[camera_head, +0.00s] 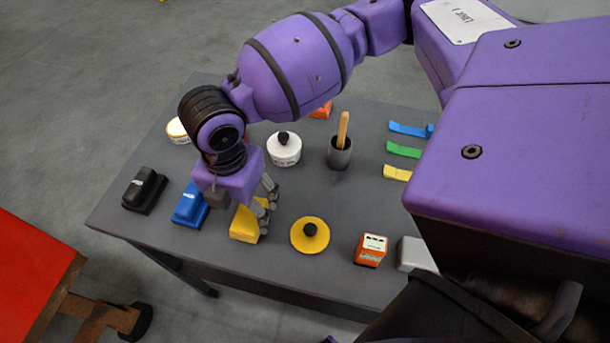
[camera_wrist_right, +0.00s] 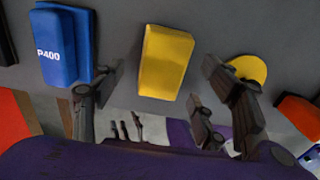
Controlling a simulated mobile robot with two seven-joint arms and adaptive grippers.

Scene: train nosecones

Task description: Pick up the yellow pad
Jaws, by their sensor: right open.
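The yellow pad (camera_head: 243,226) is a block lying near the front edge of the grey table, partly hidden by my right gripper (camera_head: 263,207) in the head view. In the right wrist view the yellow pad (camera_wrist_right: 166,62) appears between the spread fingers of my right gripper (camera_wrist_right: 163,68), with a gap on each side. The gripper is open and holds nothing. How far the fingertips are above the table is hard to tell.
A blue block (camera_head: 190,204) marked P400 and a black block (camera_head: 144,190) lie left of the pad. A round yellow disc (camera_head: 304,243) with a black knob lies right of it.

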